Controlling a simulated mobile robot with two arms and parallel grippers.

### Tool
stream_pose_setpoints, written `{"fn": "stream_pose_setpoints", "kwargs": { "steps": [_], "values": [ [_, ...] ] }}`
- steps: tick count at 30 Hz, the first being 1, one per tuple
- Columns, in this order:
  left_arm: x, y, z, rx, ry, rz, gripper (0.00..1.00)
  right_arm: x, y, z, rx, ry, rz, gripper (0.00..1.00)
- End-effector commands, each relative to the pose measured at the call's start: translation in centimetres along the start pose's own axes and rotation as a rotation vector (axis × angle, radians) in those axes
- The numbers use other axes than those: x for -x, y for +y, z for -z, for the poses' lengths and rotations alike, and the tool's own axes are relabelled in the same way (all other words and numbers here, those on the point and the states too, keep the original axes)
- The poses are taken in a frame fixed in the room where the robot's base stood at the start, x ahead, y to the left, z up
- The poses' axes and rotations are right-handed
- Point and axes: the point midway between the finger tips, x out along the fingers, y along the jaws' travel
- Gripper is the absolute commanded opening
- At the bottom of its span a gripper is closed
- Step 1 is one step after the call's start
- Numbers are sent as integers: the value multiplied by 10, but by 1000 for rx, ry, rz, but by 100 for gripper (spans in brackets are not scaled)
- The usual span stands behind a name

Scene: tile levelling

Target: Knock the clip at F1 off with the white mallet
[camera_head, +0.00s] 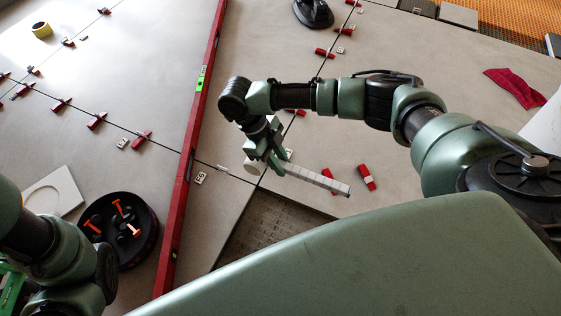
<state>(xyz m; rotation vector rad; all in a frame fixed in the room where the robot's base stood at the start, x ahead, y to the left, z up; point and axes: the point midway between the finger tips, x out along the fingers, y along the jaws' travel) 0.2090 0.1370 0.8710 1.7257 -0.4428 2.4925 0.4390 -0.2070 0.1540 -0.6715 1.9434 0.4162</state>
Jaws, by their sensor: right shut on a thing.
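My right gripper (268,157) is shut on the white mallet. The mallet's long pale handle (315,179) points to the lower right, and a pale round part that looks like its head (251,167) shows just left of the gripper. Red clips stand along the tile joints, among them one left of the level (141,140) and one behind my right forearm (296,112). Small white tags, such as one near the level (201,179), lie by the joints; their lettering is too small to read, so I cannot tell which clip is the named one. My left gripper is not seen.
A long red spirit level (189,155) crosses the tiles. A red cloth (515,87) lies far right.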

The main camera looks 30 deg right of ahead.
Motion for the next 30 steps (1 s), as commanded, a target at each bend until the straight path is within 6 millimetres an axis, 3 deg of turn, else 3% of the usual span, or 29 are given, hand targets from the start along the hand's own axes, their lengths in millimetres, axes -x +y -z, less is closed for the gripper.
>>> {"fn": "stream_pose_setpoints", "kwargs": {
  "steps": [15, 26, 30],
  "values": [
    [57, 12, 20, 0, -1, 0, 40, -44, 0, -22, -2, -3, 0, 0],
    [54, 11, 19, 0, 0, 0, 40, -37, 46, -19, 2, -2, 0, 0],
    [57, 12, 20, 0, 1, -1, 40, -52, 46, -25, -3, 0, -2, 0]
  ]
}}
